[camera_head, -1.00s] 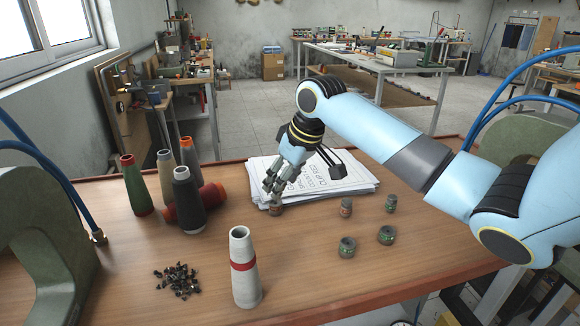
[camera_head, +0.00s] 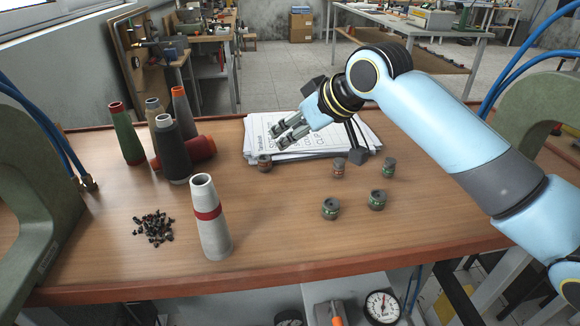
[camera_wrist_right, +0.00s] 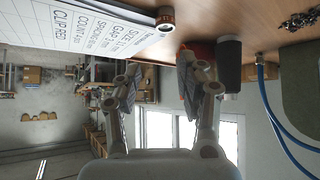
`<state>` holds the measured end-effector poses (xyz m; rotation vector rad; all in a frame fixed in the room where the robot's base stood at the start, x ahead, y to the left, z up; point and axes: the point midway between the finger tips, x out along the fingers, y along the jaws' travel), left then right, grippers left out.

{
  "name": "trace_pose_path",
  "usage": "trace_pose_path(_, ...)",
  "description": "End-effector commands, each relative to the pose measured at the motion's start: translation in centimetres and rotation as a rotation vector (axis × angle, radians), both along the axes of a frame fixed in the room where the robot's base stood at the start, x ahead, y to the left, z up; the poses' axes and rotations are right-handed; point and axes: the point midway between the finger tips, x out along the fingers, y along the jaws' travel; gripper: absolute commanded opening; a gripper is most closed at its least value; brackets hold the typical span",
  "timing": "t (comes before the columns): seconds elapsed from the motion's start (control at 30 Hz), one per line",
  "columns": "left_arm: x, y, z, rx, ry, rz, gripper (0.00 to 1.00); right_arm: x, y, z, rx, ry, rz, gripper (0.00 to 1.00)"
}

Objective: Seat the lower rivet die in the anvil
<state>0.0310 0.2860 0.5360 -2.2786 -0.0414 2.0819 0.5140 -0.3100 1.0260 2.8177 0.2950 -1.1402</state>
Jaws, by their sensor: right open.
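Several small metal dies stand on the wooden table; which is the lower rivet die I cannot tell. A red-banded die (camera_head: 264,163) stands at the paper's front edge and also shows in the right wrist view (camera_wrist_right: 166,21). Another red-banded die (camera_head: 338,168) stands further right, beside a green-banded die (camera_head: 389,167). Two wider green-marked dies (camera_head: 330,208) (camera_head: 377,200) stand in front. My right gripper (camera_head: 279,137) is open and empty above the paper, apart from the first die. Green press frames stand left (camera_head: 40,215) and right (camera_head: 543,118); their anvil seats are not visible. My left gripper is out of view.
A paper stack (camera_head: 260,140) lies under my right gripper. Thread cones, including a white one (camera_head: 210,230), stand at the left and middle. A pile of small dark rivets (camera_head: 154,227) lies at front left. The middle front of the table is clear.

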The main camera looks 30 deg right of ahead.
Motion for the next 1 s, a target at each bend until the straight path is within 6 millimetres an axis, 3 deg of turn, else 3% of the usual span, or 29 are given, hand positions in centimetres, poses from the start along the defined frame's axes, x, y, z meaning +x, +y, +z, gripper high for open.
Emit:
trace_pose_path(0.1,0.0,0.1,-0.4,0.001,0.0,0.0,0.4,0.0,0.6,-1.4,0.013,0.012,-0.001,0.4)
trace_pose_path(0.37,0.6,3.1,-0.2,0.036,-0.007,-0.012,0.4,2.8,1.1,-4.3,0.013,0.015,-0.001,0.4)
trace_pose_path(0.53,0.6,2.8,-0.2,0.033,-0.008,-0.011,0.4,3.7,1.4,-5.3,0.012,0.014,0.0,0.4)
trace_pose_path(0.8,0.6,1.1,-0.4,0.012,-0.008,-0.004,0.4,6.1,1.9,-8.5,0.012,0.015,-0.001,0.4)
trace_pose_path(1.0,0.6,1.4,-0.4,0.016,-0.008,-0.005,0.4,6.5,2.0,-9.0,0.009,0.014,0.001,0.4)
